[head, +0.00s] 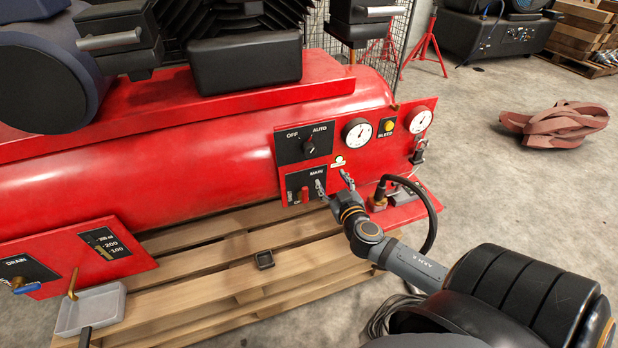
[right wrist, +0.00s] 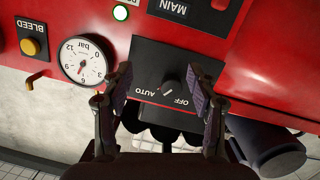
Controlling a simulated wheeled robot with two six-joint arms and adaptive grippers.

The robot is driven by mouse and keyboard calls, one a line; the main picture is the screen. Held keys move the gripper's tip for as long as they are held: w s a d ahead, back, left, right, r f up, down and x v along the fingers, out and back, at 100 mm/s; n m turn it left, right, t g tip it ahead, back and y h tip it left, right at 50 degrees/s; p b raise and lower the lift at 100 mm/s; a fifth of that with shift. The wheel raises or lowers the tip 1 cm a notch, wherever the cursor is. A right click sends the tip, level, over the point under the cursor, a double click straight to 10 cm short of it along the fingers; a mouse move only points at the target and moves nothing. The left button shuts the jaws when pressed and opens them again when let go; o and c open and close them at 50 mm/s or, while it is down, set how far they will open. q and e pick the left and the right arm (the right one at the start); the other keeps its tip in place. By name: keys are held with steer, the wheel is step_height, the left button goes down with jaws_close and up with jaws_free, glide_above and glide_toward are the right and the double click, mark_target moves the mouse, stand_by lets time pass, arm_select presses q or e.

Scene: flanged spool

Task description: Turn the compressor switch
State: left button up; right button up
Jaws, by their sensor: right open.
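The compressor switch is a dark round knob (head: 309,147) on a black OFF/AUTO plate on the red compressor (head: 180,165). The knob also shows upside down in the right wrist view (right wrist: 169,87), with a small pale mark; I cannot tell which label it points to. My right gripper (head: 333,184) is open and empty, in front of the compressor. In the head view its fingertips appear below the knob, over the MAIN plate's right edge. In the right wrist view the two fingers (right wrist: 160,82) lie on either side of the knob; no contact shows. My left gripper is not in view.
A red MAIN switch (head: 303,194) sits below the knob. A pressure gauge (head: 357,132), a yellow BLEED button (head: 388,126) and a lit green lamp (head: 339,160) are close by. A black hose (head: 432,225) curves beside my right arm. The wooden pallet (head: 225,265) lies below.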

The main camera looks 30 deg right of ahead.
steer(key=t+y, duration=0.1)
steer(key=t, duration=0.1)
glide_toward(310, 151)
steer(key=b+x, duration=0.1)
steer(key=x, duration=0.8)
steer(key=shift+w, duration=0.15)
steer(key=shift+w+d, duration=0.2)
steer(key=shift+w, duration=0.45)
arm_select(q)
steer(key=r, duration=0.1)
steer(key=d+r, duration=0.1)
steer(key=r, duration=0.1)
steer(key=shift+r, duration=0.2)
arm_select(e)
steer(key=c, duration=1.2)
